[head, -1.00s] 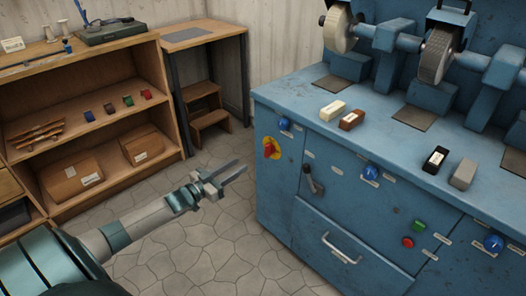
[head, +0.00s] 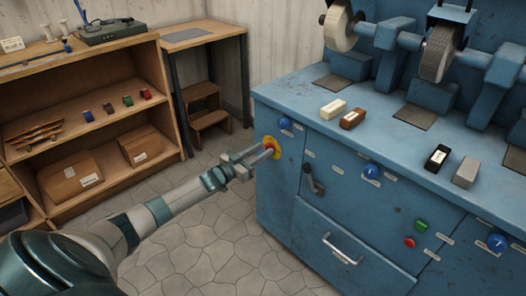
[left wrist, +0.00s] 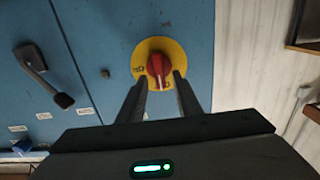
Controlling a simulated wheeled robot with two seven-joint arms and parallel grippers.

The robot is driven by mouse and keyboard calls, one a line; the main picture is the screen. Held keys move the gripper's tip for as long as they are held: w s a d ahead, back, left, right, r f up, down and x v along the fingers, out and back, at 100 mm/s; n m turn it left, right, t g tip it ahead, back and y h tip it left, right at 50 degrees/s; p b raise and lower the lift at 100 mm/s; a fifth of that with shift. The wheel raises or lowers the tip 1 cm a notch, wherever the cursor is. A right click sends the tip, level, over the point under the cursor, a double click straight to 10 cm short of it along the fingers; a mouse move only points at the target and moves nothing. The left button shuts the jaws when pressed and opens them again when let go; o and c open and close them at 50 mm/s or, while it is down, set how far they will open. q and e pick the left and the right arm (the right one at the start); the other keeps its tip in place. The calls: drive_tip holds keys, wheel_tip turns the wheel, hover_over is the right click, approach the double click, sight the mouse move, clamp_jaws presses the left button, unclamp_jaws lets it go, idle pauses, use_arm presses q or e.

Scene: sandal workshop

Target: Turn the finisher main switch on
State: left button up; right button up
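The main switch is a red rotary knob (left wrist: 159,66) on a round yellow plate (left wrist: 172,50) on the blue finisher's front. In the head view the yellow plate (head: 271,143) shows at the machine's left front corner, and my gripper partly covers the knob. My left gripper (left wrist: 161,80) is open. Its two fingers reach to the plate, one on either side of the knob's lower part. I cannot tell whether they touch it. In the head view my left gripper (head: 262,155) comes at the switch from the left. My right gripper is not in view.
On the finisher's front are a black lever (head: 313,181), blue knobs (head: 371,172), a green button (head: 421,225), a red button (head: 409,243) and a drawer handle (head: 341,250). Blocks lie on its top (head: 300,88). A wooden shelf (head: 100,150) stands left; floor between is clear.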

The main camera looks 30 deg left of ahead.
use_arm(q)
drive_tip(key=shift+w+d, duration=0.1)
drive_tip(key=shift+w, duration=0.4)
clamp_jaws()
